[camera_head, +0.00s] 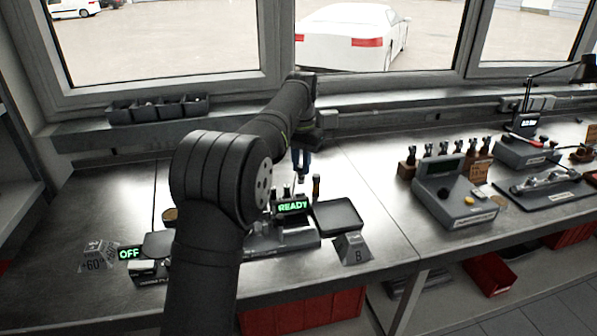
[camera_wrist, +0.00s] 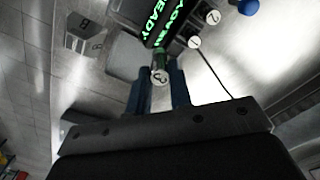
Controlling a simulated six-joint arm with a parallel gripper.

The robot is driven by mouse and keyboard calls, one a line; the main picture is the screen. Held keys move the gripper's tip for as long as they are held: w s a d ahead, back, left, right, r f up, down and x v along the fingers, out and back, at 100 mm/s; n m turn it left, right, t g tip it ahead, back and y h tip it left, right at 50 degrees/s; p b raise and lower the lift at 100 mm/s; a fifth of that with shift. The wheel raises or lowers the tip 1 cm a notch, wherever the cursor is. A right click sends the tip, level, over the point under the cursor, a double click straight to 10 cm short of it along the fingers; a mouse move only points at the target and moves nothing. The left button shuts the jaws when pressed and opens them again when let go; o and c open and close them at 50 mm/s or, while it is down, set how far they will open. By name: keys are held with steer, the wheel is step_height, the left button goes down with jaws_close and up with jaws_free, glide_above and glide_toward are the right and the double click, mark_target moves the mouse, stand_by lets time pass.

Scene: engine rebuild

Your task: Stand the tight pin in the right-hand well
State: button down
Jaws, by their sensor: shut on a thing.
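My gripper (camera_head: 301,168) points down behind the READY display (camera_head: 293,206), with its two blue fingers close together. In the wrist view, the fingers (camera_wrist: 158,92) are shut on a pin (camera_wrist: 160,77) with a pale round end marked 3. Two more pale round ends, one marked 2 (camera_wrist: 213,17) and one less legible (camera_wrist: 194,42), show apart from the fingers. In the head view, a brass-coloured pin (camera_head: 316,187) stands upright just right of the gripper. My arm hides part of the station. I cannot make out the right-hand well.
A dark tray (camera_head: 338,216) and a grey block marked B (camera_head: 353,249) are to the right of the station. An OFF display (camera_head: 129,254) is at the left. A grey console (camera_head: 452,198) and several upright tools (camera_head: 445,150) stand further right. Bench between is clear.

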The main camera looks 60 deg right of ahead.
mark_target(301, 179)
steer(key=shift+w+d+f, duration=0.4)
steer(key=shift+d+f, duration=0.25)
steer(key=shift+f, duration=0.5)
steer(key=shift+w+d+f, duration=0.4)
steer(key=shift+d+f, duration=0.3)
steer(key=shift+f, duration=0.5)
steer(key=shift+w+d+f, duration=0.4)
steer(key=shift+d+f, duration=0.25)
steer(key=shift+f, duration=0.5)
steer(key=shift+f, duration=0.9)
steer(key=c, duration=0.8)
jaws_free()
steer(key=shift+r, duration=0.15)
steer(key=shift+r, duration=2.95)
